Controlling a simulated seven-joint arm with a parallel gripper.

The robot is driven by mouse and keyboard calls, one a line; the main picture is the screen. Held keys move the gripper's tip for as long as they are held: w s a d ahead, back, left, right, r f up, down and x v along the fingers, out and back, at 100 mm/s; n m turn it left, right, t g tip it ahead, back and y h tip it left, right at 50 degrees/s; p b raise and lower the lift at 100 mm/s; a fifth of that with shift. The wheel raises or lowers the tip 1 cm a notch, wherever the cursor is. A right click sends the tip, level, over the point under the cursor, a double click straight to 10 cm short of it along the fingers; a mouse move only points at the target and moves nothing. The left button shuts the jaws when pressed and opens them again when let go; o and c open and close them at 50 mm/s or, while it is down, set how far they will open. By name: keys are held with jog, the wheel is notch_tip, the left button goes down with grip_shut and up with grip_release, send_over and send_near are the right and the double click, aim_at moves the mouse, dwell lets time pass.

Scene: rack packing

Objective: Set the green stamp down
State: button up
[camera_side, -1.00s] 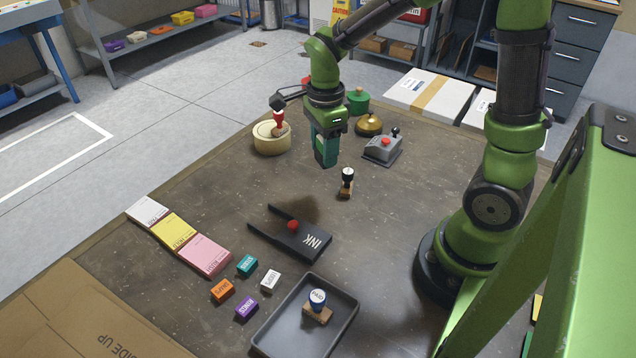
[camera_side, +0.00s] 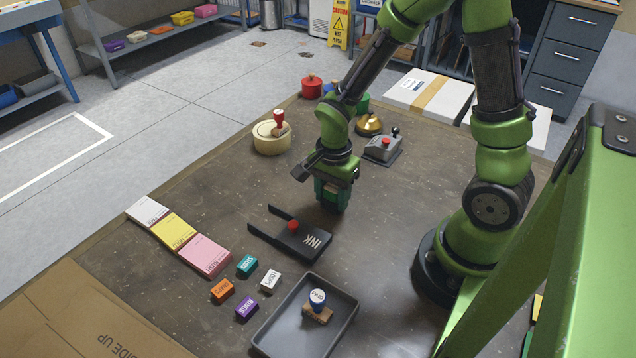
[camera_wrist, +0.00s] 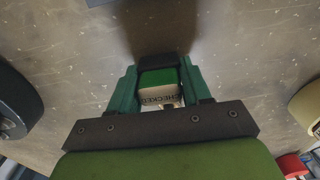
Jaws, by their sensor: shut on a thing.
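In the side view the fingers mostly hide the stamp. I cannot tell whether its underside touches the table.
Small coloured blocks (camera_side: 247,265) and paper pads (camera_side: 205,255) lie to the left. A round tan holder (camera_side: 271,138), a bell (camera_side: 369,125) and a grey switch box (camera_side: 382,150) stand behind.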

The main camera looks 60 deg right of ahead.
aim_at(332, 187)
jog(key=shift+f, duration=0.2)
jog(key=o, duration=1.1)
jog(key=shift+c, duration=0.2)
jog(key=shift+r, duration=0.1)
notch_tip(332, 187, up, 12)
jog(key=shift+f, duration=0.1)
jog(key=s+a+r+n+t+y, duration=0.1)
jog(key=s+a+r+n+t, duration=0.1)
jog(key=r+n, duration=0.3)
jog(key=s+a+r+n+t+y, duration=0.1)
jog(key=s+r+n+t, duration=0.2)
jog(key=n, duration=0.6)
jog(key=shift+s+a+r+t, duration=0.2)
jog(key=shift+a+r+t, duration=0.2)
jog(key=shift+r+t, duration=1)
jog(key=shift+r+g, duration=0.25)
jog(key=shift+g, duration=0.05)
